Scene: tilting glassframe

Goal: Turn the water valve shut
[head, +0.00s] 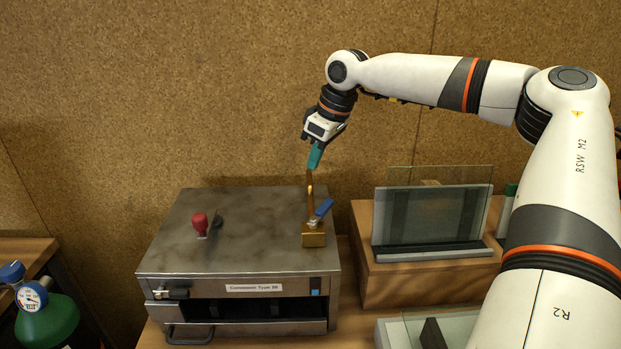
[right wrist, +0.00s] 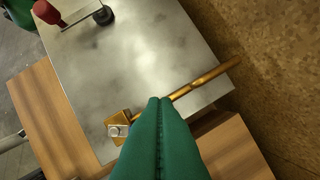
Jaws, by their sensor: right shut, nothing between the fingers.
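The water valve has a brass body (head: 313,238) on top of the metal box, with a blue lever handle (head: 323,209) slanting up to the right. A copper-coloured pipe (head: 309,186) rises behind the valve. My right gripper (head: 314,163) is above the valve, fingers pointing down, near the top of the pipe. Its teal fingers are closed together and empty. In the right wrist view the shut fingers (right wrist: 160,102) cover part of the scene; the brass body (right wrist: 119,124) and pipe (right wrist: 205,80) show beside them, and the blue handle is hidden. My left gripper is out of view.
The metal box (head: 255,220) also carries a red-knobbed lever (head: 200,223). At right, glass panes (head: 432,220) stand in a holder on a wooden block (head: 385,283). A green gas cylinder (head: 48,325) with a gauge is at lower left. A cork-like wall (head: 200,90) stands behind.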

